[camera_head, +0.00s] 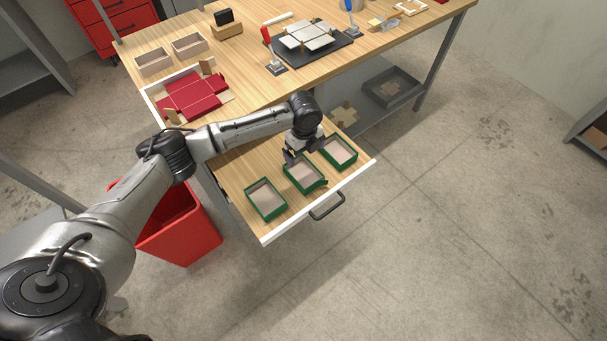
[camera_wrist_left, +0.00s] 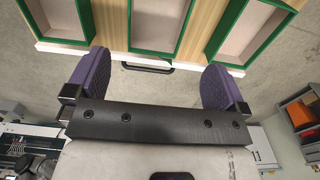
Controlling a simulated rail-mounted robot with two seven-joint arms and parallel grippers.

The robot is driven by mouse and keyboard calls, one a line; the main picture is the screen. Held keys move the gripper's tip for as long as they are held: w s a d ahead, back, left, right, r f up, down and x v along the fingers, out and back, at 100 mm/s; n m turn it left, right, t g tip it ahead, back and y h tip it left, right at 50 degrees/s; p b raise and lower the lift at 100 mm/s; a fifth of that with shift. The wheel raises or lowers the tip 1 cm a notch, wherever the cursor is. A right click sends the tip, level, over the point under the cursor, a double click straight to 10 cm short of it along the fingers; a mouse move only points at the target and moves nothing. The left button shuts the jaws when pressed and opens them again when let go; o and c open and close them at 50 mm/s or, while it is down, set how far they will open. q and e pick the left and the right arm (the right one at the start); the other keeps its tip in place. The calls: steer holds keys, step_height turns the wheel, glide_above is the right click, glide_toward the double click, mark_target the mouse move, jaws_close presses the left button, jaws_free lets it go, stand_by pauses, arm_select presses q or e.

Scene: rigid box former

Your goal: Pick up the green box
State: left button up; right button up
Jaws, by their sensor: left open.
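Three open green boxes with beige insides sit in a row in the pulled-out drawer (camera_head: 235,160): a left box (camera_head: 265,198), a middle box (camera_head: 304,174) and a right box (camera_head: 340,151). My left gripper (camera_head: 303,153) is over the drawer at the back edge of the middle box and partly covers it. In the left wrist view my left gripper (camera_wrist_left: 155,62) has its two purple finger pads wide apart and nothing between them. The middle box (camera_wrist_left: 157,20) lies beyond the pads at the top, with the other boxes cut off on either side. My right gripper is not in view.
The wooden table (camera_head: 245,68) holds a red flat box blank (camera_head: 193,95), two beige open boxes, clamps and a black fixture (camera_head: 308,43). A red bin (camera_head: 180,228) stands below my left forearm. A black handle (camera_head: 327,205) sticks out from the drawer front.

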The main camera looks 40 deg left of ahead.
arm_select(q)
steer(key=b, duration=0.1)
glide_toward(303, 177)
steer(key=shift+w+d, duration=0.1)
steer(key=shift+w, duration=0.05)
steer(key=shift+f, duration=0.85)
step_height(303, 177, down, 4)
steer(key=shift+f+b, duration=0.25)
steer(key=shift+b, duration=0.9)
steer(key=shift+f, duration=0.3)
steer(key=shift+c, duration=0.2)
steer(key=c, duration=0.6)
